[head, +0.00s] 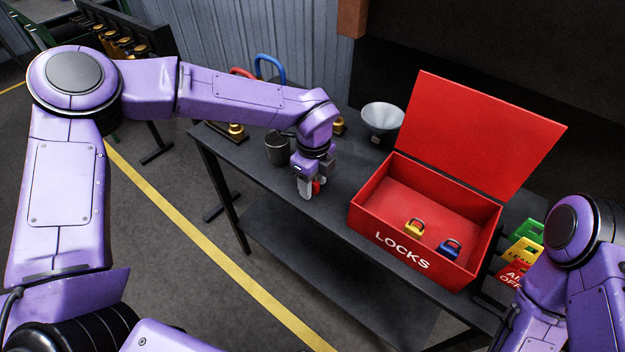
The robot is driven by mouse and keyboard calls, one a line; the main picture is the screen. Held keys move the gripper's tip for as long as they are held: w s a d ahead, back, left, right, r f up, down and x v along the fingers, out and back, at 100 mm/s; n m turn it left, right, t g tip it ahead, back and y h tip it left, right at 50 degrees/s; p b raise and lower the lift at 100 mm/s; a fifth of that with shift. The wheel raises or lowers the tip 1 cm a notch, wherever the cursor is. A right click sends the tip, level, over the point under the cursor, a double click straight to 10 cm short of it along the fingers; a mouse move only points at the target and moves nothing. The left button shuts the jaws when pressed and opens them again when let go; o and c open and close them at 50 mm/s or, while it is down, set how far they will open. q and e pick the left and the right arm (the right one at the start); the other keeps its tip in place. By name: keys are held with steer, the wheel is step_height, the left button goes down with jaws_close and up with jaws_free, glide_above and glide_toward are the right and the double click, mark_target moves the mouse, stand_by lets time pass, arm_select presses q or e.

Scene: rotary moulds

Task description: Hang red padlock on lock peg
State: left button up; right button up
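My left gripper (309,184) points down just above the dark bench, left of the red box. A small red piece, which looks like the red padlock (316,187), shows between its fingers. The fingers appear closed on it and hide most of it. A red lock box (372,213) marked LOCKS stands on the bench with its lid open. A yellow padlock (414,227) and a blue padlock (450,249) are inside it. I cannot make out a lock peg. My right arm shows at the lower right, but its gripper is out of view.
A dark cup (277,149) stands left of my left gripper, and a grey funnel (382,119) stands behind the box. Red and blue loops (270,66) rise behind my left arm. Green, yellow and red tags (524,252) are right of the box.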

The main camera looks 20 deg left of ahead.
arm_select(q)
steer(key=shift+r, duration=0.15)
steer(key=shift+r, duration=0.35)
step_height(320, 180, up, 12)
steer(key=shift+f+b, duration=0.25)
steer(key=shift+b, duration=0.2)
